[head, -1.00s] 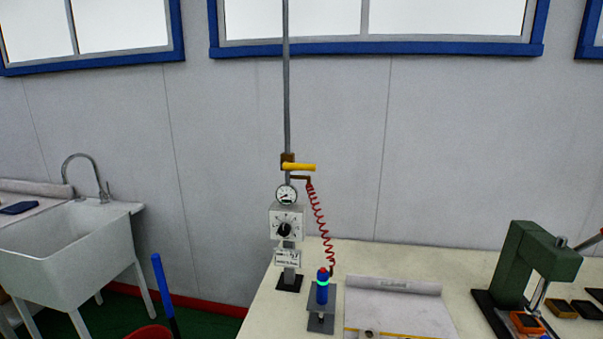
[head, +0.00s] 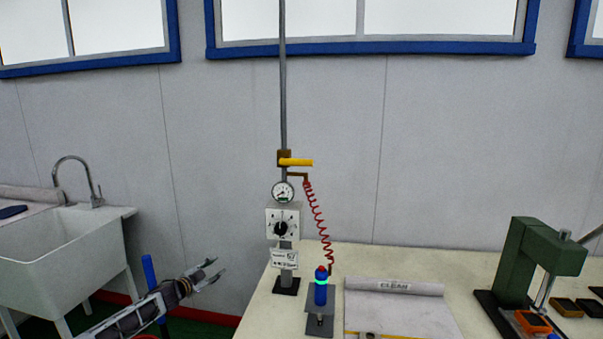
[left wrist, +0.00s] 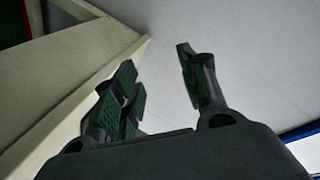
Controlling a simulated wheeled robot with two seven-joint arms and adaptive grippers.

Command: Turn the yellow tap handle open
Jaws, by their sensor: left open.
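The yellow tap handle (head: 297,162) lies horizontal, pointing right from a brass valve (head: 284,157) on the grey vertical pipe (head: 283,90) in the head view. My left gripper (head: 218,270) is open and empty, left of the table's edge, well below and to the left of the handle and apart from it. In the left wrist view its two fingers (left wrist: 160,75) stand apart with nothing between them; the handle does not show there. My right gripper is not in view.
Below the valve are a gauge (head: 283,192), a dial box (head: 283,221) and a coiled red hose (head: 318,217). A green press (head: 527,262) is at right, a white sink (head: 72,247) at left. The wall before the handle is clear.

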